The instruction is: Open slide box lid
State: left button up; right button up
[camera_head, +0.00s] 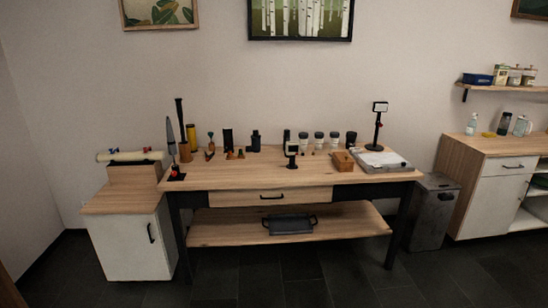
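A small wooden box (342,161), which looks like the slide box, sits on the right half of the wooden table (240,176). It is next to a light grey tray-like item. The box is small at this distance, and I cannot tell its lid apart from its body. Neither my left nor my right gripper shows in the head view. The table stands some way off across the floor.
The grey tray-like item (382,161) and a stand (377,128) are right of the box. Several dark jars and bottles line the table's back. A white cabinet (130,240) stands left, a grey bin (432,213) right. Dark floor in front is clear.

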aim_at(344, 160)
jog(key=i+z, duration=0.25)
jog(key=i, duration=0.4)
jog(key=i+j+z, duration=0.15)
jog(key=i+z, duration=0.15)
jog(key=i, duration=0.35)
jog(key=i+l+z, duration=0.1)
jog(key=i+z, duration=0.35)
jog(key=i, duration=0.15)
jog(key=i+j+z, duration=0.1)
jog(key=i+z, duration=0.35)
jog(key=i, duration=0.65)
jog(key=u, duration=0.3)
